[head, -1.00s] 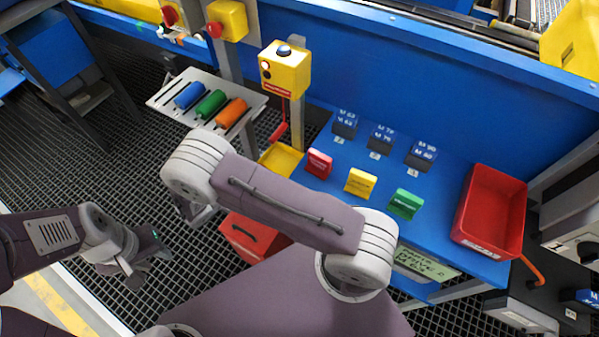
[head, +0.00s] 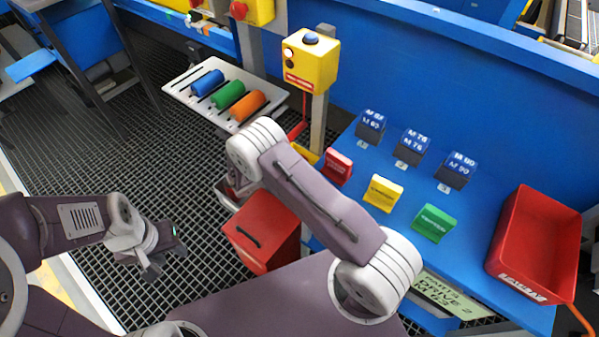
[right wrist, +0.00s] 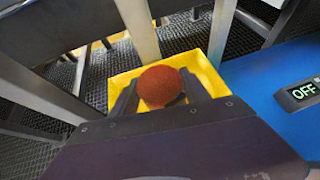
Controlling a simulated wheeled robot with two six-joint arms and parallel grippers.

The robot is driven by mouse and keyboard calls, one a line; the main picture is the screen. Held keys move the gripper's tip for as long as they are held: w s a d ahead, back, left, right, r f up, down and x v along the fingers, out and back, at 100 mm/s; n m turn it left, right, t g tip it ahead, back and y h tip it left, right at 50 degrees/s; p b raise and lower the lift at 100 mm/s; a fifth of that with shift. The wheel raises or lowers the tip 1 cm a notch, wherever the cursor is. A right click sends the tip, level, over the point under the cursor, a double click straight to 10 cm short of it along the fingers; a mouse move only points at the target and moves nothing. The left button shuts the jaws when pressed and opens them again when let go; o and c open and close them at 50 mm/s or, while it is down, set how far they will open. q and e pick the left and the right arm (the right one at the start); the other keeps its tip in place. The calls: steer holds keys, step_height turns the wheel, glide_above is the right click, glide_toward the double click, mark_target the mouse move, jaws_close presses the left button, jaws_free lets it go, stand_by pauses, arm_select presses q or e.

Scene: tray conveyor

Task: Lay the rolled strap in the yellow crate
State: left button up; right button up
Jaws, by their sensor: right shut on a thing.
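The rolled strap (right wrist: 161,86) is a round red-brown roll in the right wrist view, held between the two fingers of my right gripper (right wrist: 158,88). The yellow crate (right wrist: 207,72) lies behind and around the roll in that view. I cannot tell how far the roll is above its floor. In the head view only a small piece of the yellow crate (head: 306,154) shows beside my right arm, which hides the rest, and the right gripper and roll are mostly hidden there. My left gripper (head: 165,262) is open and empty over the dark grating.
Blue, green and orange rolls lie on a slotted grey shelf (head: 182,92). A post with a yellow button box (head: 312,62) stands beside the crate. The blue bench (head: 480,218) carries red, yellow and green blocks, dark labelled blocks and a red bin (head: 573,235).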

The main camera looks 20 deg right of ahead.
step_height(320, 180, down, 4)
steer(key=shift+f+b, duration=0.1)
steer(key=shift+b, duration=0.8)
steer(key=o, duration=1.4)
